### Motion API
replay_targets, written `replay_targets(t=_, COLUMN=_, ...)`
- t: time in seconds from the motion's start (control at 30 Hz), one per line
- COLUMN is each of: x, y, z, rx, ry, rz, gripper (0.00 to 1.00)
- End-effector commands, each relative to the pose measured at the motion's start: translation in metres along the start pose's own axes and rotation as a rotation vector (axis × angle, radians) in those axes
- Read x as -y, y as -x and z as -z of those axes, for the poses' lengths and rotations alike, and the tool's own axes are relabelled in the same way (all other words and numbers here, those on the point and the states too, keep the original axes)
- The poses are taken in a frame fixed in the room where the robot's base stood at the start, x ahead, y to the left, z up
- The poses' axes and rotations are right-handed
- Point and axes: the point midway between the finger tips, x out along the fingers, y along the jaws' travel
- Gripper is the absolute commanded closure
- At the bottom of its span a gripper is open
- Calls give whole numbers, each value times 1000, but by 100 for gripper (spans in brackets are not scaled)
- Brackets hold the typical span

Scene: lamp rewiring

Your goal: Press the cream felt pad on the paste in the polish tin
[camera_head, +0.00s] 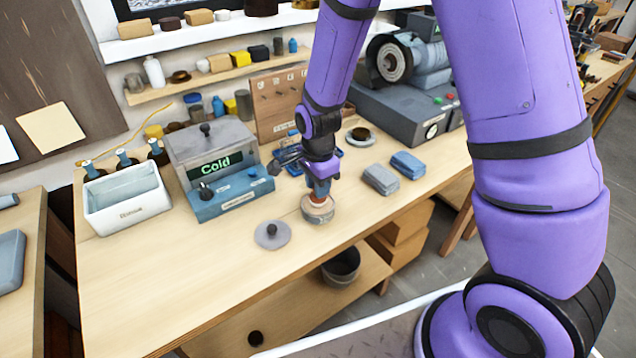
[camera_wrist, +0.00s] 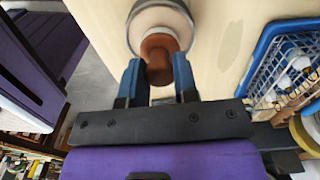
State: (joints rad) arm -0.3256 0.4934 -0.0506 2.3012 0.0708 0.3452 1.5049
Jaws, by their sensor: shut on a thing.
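My gripper (camera_head: 319,188) points down at the bench and is shut on the brown wooden handle (camera_wrist: 158,50) of the felt pad. The handle sits between the two blue fingers in the wrist view. The handle's lower end is at the tin's mouth. The pad's cream felt face and the paste are hidden, so I cannot tell whether they touch.
A grey lid with a dark knob (camera_head: 272,235) lies left of the tin on the wooden bench (camera_head: 190,290). Blue and grey blocks (camera_head: 381,179) lie to the right. A grey box marked "Cold" (camera_head: 211,158) and a white basin (camera_head: 126,205) stand left. A blue wire basket (camera_wrist: 285,60) is near my gripper.

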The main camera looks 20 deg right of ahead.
Motion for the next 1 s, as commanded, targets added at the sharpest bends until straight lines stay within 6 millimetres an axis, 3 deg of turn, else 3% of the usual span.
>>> replay_targets(t=1.0, x=0, y=-8, z=0, rx=0, ry=0, rz=-1, gripper=89)
